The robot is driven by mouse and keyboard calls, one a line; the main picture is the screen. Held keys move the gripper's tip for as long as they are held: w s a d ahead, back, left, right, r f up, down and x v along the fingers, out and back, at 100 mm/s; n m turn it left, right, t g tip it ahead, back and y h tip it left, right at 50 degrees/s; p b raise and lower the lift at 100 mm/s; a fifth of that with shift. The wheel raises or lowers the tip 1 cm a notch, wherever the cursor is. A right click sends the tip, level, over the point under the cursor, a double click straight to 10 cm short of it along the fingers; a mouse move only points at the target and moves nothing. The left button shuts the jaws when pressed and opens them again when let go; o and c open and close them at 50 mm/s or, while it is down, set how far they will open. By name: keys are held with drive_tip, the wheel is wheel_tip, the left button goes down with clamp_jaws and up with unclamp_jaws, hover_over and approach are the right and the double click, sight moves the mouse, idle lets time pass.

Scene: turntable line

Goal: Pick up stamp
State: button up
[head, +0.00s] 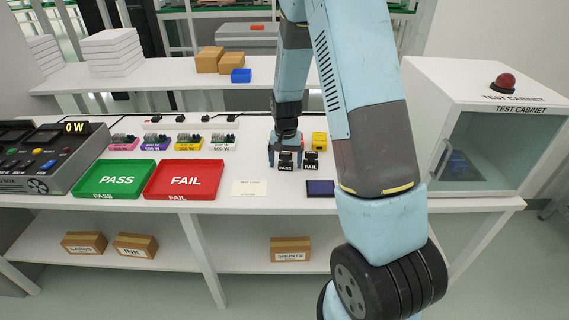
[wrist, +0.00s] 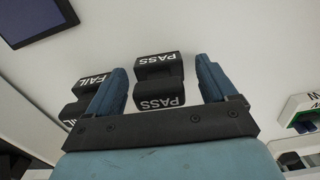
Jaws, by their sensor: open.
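Two black stamps stand side by side on the white bench: the PASS stamp (head: 285,163) on the left and the FAIL stamp (head: 311,162) on the right in the head view. My gripper (head: 285,150) is open, low over the PASS stamp. In the wrist view, the blue fingers of my gripper (wrist: 162,68) lie on either side of the PASS stamp (wrist: 158,82), with gaps visible at both sides. The FAIL stamp (wrist: 84,98) is outside the left finger, which partly hides it.
A dark blue pad (head: 320,188) and a white card (head: 249,188) lie in front of the stamps. A yellow object (head: 319,141) stands behind the FAIL stamp. Green PASS (head: 115,180) and red FAIL (head: 185,181) trays are to the left. A test cabinet (head: 487,140) stands right.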

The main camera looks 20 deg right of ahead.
drive_tip(key=c, duration=1.1)
drive_tip(key=shift+r, duration=0.1)
drive_tip(key=shift+r, duration=0.6)
drive_tip(key=s+r, duration=0.7)
drive_tip(key=s, duration=0.2)
drive_tip(key=s+a+r, duration=0.1)
drive_tip(key=s+r, duration=0.3)
drive_tip(key=s, duration=0.1)
drive_tip(key=shift+a+r, duration=0.1)
drive_tip(key=shift+r, duration=0.25)
